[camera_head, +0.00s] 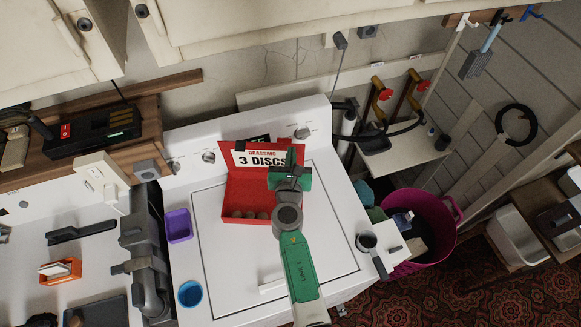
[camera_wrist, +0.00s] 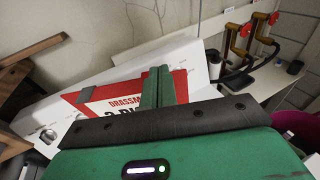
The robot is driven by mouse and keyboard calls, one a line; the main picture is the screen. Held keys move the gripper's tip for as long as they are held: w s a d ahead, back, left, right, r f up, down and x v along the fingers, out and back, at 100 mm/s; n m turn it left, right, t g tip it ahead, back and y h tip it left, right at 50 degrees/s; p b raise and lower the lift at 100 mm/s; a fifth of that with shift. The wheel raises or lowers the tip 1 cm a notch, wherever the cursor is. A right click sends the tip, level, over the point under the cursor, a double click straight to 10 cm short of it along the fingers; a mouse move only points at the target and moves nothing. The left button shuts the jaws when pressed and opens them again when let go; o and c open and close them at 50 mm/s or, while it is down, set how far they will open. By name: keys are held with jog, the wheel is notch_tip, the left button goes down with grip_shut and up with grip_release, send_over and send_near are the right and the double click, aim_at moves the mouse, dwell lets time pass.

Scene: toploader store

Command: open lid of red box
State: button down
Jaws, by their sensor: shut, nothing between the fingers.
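The red box (camera_head: 240,206) sits on the white top-loader's lid. Its red lid (camera_head: 234,158) stands raised at the back, with a white label reading "3 DISCS". Several brownish round things show low at the box's front. My gripper (camera_head: 291,156) is over the right part of the box, in front of the raised lid, and hides part of both. In the wrist view the green fingers (camera_wrist: 158,87) are together and empty, with the labelled lid (camera_wrist: 82,96) behind them. I cannot tell whether they touch it.
A purple container (camera_head: 179,225) and a blue cup (camera_head: 190,294) stand left of the box. A dark-topped mug (camera_head: 367,241) is at the right edge. A pink basket (camera_head: 440,222) stands on the floor to the right. Cabinets (camera_head: 240,22) hang above the back.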

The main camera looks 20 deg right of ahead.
jog(key=s+a+r+p, duration=0.1)
jog(key=s+a+r, duration=0.4)
jog(key=s+r, duration=0.5)
jog(key=shift+s+r+p, duration=0.25)
jog(key=shift+s+p, duration=0.05)
jog(key=shift+s, duration=0.05)
jog(key=w+a+r+m+t, duration=0.1)
jog(key=a+r+m+t, duration=0.1)
jog(key=r+m, duration=0.85)
jog(key=a+r+m+t, duration=0.2)
jog(key=r+m, duration=0.3)
jog(key=r, duration=1)
jog(key=s+a+r+m+t+y, duration=0.2)
jog(key=s+a+r+m, duration=0.1)
jog(key=r, duration=0.5)
jog(key=s+a+r+m+t+y, duration=0.2)
jog(key=s+a+r+m, duration=0.1)
jog(key=s+r+m, duration=0.3)
jog(key=s+a+r+m+t+y, duration=0.2)
jog(key=r+m, duration=0.4)
jog(key=r, duration=0.4)
jog(key=s+a+y, duration=0.1)
jog(key=s+a, duration=0.1)
jog(key=shift+s+r+m, duration=0.2)
jog(key=shift+s+m, duration=0.15)
jog(key=shift+s, duration=0.05)
jog(key=shift+a, duration=0.1)
